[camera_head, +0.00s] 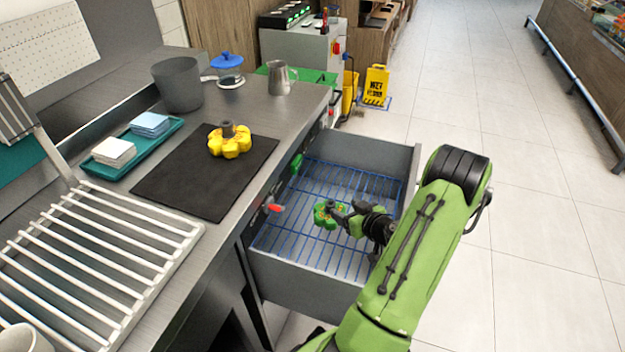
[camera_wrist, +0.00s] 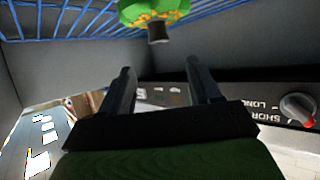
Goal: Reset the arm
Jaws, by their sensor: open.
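My gripper (camera_head: 345,217) is over the open drawer (camera_head: 345,147) in the head view, with my green arm reaching in from the lower right. In the wrist view my gripper (camera_wrist: 160,72) is open, with nothing between its two dark fingers. A green flower-shaped piece with orange markings (camera_head: 325,214) is in the drawer, just left of my gripper. The wrist view shows this green piece (camera_wrist: 152,10) with its dark knob beyond the fingertips, apart from them.
The drawer holds a blue wire rack (camera_head: 290,232). A yellow flower-shaped piece (camera_head: 230,146) sits on a black mat (camera_head: 180,185) on the counter. A dark pot (camera_head: 178,85), a metal pitcher (camera_head: 279,78) and a teal tray (camera_head: 95,169) stand nearby. Floor on the right is clear.

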